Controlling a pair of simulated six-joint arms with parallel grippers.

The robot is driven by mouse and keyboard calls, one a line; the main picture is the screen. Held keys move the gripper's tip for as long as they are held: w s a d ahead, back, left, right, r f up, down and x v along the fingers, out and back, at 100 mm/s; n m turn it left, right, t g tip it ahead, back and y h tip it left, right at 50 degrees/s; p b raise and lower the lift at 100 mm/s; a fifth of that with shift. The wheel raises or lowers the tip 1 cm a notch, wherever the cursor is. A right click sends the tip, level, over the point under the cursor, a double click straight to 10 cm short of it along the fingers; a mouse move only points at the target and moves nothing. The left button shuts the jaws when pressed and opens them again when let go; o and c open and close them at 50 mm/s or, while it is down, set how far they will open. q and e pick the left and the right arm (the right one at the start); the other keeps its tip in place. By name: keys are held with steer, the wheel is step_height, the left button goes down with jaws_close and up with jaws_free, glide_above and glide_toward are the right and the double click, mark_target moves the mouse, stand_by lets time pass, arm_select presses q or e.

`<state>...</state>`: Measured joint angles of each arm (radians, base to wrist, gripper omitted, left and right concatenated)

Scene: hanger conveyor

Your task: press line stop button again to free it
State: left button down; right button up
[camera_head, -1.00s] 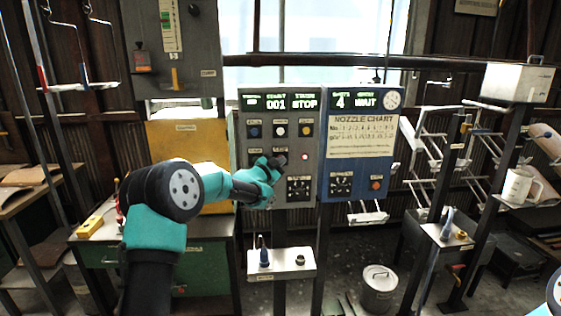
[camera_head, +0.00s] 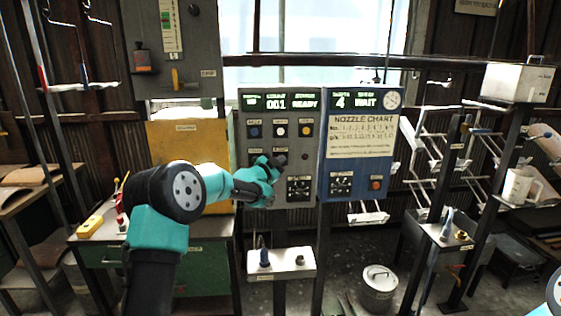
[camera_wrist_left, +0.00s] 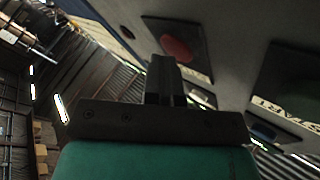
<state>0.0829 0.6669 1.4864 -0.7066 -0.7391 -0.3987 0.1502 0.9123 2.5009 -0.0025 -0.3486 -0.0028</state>
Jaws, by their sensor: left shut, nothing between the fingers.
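The grey control panel (camera_head: 313,137) stands in the middle of the head view, and its display (camera_head: 278,103) reads 001 READY. My left gripper (camera_head: 281,160) is in front of the panel's lower middle, shut and empty. In the left wrist view its closed fingers (camera_wrist_left: 165,72) point at the panel beside a round red button (camera_wrist_left: 177,44). I cannot tell whether the fingertips touch it. The gripper hides this button in the head view. A small indicator lamp (camera_head: 305,156) right of the gripper is dark. My right gripper is not in view.
A START label (camera_wrist_left: 288,114) sits at the right in the left wrist view. Blue, white and yellow buttons sit above the gripper. The blue panel (camera_head: 361,185) adjoins on the right.

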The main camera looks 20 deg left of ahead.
arm_select(q)
steer(key=shift+s, duration=0.1)
steer(key=shift+s+d, duration=0.15)
steer(key=shift+s, duration=0.2)
stand_by(0.4)
steer(key=s+d, duration=0.1)
steer(key=s, duration=0.2)
steer(key=s+d, duration=0.1)
steer(key=s, duration=0.1)
steer(key=shift+s+d, duration=0.2)
steer(key=shift+d, duration=0.1)
